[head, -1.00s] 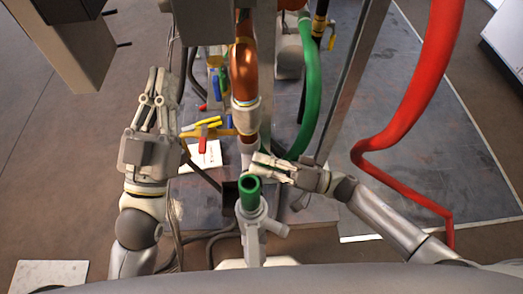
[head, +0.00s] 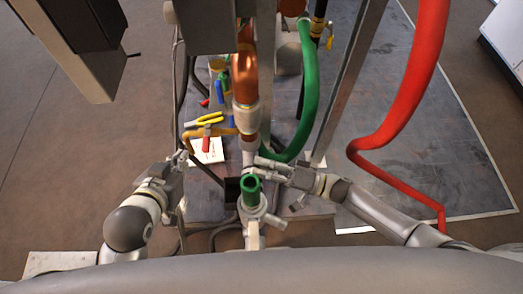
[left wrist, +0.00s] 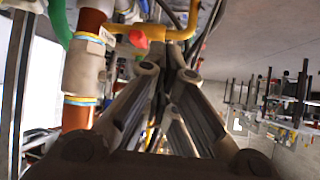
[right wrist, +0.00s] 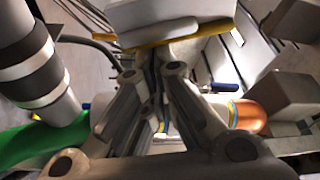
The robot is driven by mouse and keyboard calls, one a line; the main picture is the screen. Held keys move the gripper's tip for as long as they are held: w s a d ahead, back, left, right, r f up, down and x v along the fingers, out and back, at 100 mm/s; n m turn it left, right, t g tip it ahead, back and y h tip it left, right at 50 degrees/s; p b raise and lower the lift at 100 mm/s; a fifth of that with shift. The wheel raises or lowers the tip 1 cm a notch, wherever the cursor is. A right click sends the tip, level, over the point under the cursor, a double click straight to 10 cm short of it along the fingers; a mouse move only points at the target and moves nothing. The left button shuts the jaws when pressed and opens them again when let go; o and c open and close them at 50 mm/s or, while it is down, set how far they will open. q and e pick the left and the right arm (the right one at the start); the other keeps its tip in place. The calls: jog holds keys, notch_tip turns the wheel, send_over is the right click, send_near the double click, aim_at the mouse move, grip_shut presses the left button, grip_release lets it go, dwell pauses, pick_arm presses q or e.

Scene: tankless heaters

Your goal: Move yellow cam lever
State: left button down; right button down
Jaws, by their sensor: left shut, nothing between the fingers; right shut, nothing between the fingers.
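Several yellow parts show, and I cannot tell surely which is the cam lever. A yellow handle (head: 205,120) sits left of the copper pipe in the head view, by a red handle (head: 206,143). A flat yellow strip (right wrist: 212,29) lies along a pale block just beyond my right fingertips in the right wrist view. My left gripper (head: 182,160) is shut and empty, left of the yellow pipe bend (head: 189,141); that pipe also crosses beyond its tips in the left wrist view (left wrist: 178,34). My right gripper (head: 259,164) is shut and empty beside the central pipe.
A copper pipe (head: 244,78) runs down the middle, with an upright green pipe end (head: 250,190) below it. A green hose (head: 310,95), a metal post (head: 346,80) and a red hose (head: 400,100) stand to the right. Open floor (head: 75,165) is at the left.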

jog(key=m+p, duration=0.1)
jog(key=f+m+p, duration=0.1)
jog(key=shift+s+f+h+p, duration=0.1)
jog(key=shift+s+h+p, duration=0.3)
jog(key=shift+s+f+m+p, duration=0.4)
jog(key=shift+m+p, duration=0.4)
jog(key=shift+m, duration=0.2)
pick_arm(q)
jog(key=s+a+f+g+y, duration=0.1)
jog(key=s+a+f+g, duration=0.1)
jog(key=s, duration=0.3)
jog(key=s+a+f+g, duration=0.1)
jog(key=s+f+g, duration=0.3)
jog(key=s+g, duration=0.1)
jog(key=shift+s+a+y+p, duration=0.3)
jog(key=shift+s+a+y, duration=0.1)
jog(key=shift+s, duration=0.3)
pick_arm(e)
jog(key=shift+s+f+m+h, duration=0.15)
jog(key=shift+f+m+h, duration=0.15)
jog(key=shift+h, duration=0.1)
pick_arm(q)
jog(key=shift+w, duration=0.15)
pick_arm(e)
jog(key=shift+r, duration=0.1)
